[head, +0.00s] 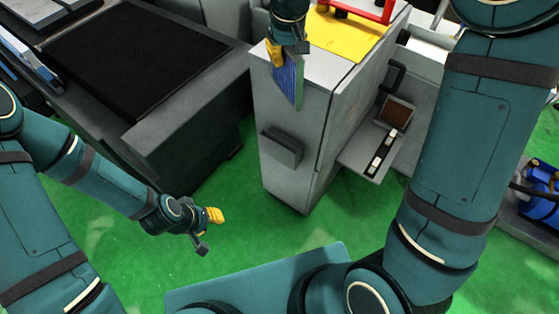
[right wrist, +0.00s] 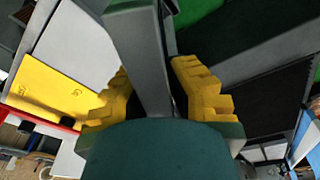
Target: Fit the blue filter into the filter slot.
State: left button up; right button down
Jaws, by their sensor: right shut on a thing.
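The blue filter (head: 287,82) is a thin ribbed panel with a grey-green edge. It hangs upright below my right gripper (head: 274,54), in front of the grey machine cabinet. My right gripper is shut on it. In the right wrist view a grey bar (right wrist: 140,60), apparently the filter's frame seen edge-on, lies between the yellow fingers (right wrist: 155,95). A dark grey box-like fitting (head: 283,147) juts from the cabinet front below the filter; I cannot tell if this is the filter slot. My left gripper (head: 210,218) hangs low over the green floor, away from the filter; its finger opening is unclear.
The grey cabinet (head: 290,185) has a yellow panel (head: 345,35) and red handle on top. A small shelf (head: 370,160) stands out on its right side. A dark machine (head: 130,60) with a black top stands left. Green floor (head: 240,250) lies free between them.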

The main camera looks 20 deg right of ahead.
jog(key=shift+n, duration=0.5)
jog(key=r, duration=0.1)
jog(key=w+r, duration=0.2)
jog(key=shift+w+a+r+b, duration=0.2)
jog(key=shift+w+a+b, duration=0.1)
jog(key=shift+b, duration=0.1)
jog(key=shift+f, duration=0.1)
notch_tip(320, 180, down, 27)
jog(key=b, duration=0.6)
jog(key=shift+f, duration=0.15)
jog(key=shift+a+f+b, duration=0.1)
jog(key=shift+f+b, duration=0.35)
jog(key=c, duration=1.1)
grip_release()
jog(key=shift+c, duration=0.2)
